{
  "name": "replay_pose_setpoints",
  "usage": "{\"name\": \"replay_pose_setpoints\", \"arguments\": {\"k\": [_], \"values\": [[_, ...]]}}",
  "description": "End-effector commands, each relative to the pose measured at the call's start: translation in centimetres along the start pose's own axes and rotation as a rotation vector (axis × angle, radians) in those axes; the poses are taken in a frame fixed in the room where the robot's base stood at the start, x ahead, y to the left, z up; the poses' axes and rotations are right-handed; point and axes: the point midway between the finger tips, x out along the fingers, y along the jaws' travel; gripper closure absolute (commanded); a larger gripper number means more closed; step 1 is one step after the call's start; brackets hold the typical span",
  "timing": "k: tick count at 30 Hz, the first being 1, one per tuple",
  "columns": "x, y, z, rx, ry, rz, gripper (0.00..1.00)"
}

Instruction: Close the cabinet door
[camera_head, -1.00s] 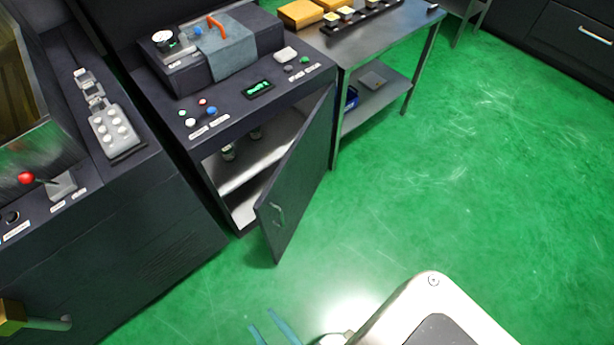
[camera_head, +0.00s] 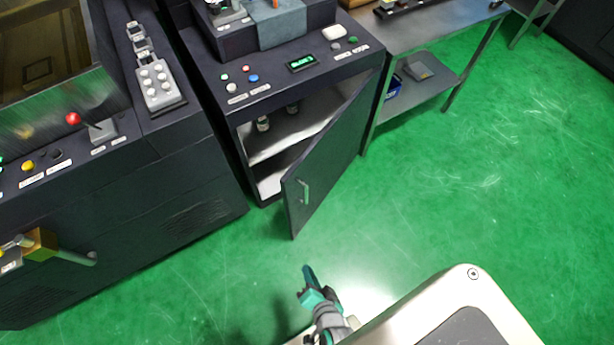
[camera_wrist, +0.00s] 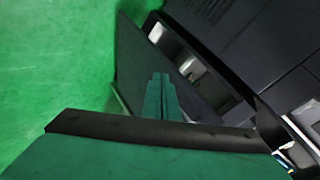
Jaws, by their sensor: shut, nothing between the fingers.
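The dark cabinet door (camera_head: 330,165) stands ajar, hinged on its right side. Its small metal handle (camera_head: 305,192) is near the free edge. The cabinet (camera_head: 240,118) shows light shelves inside with small bottles (camera_head: 263,123). My gripper (camera_head: 308,272) is shut and empty, in front of and below the door's free edge, with a gap of green floor between them in the head view. In the wrist view my teal fingers (camera_wrist: 161,85) are together and point toward the door (camera_wrist: 150,60), with the cabinet opening to its right.
A dark machine (camera_head: 130,190) with a red knob (camera_head: 73,118) and a protruding handle (camera_head: 75,257) stands at left. A metal table (camera_head: 430,35) with a lower shelf stands right of the cabinet. Green floor (camera_head: 480,180) is clear at right.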

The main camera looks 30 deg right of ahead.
Motion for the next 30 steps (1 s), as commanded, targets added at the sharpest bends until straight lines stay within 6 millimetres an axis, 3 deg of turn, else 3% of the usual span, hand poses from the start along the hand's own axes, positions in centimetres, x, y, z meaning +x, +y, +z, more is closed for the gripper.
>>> {"name": "replay_pose_setpoints", "arguments": {"k": [3, 7, 11, 15, 21, 27, 30], "values": [[3.6, 1.9, -0.7, 0.28, -0.059, 0.038, 1.0], [6.7, 3.0, -1.7, 0.59, -0.138, 0.052, 1.0], [9.1, 2.7, -3.5, 0.888, -0.229, 0.036, 1.0], [10.6, 1.4, -6.5, 1.185, -0.349, -0.016, 1.0], [10.5, -1.7, -13.1, 1.534, -0.57, -0.146, 1.0], [7.6, -4.2, -19.9, 1.728, -0.809, -0.288, 1.0], [6.1, -4.9, -22.0, 1.765, -0.894, -0.333, 1.0]]}}
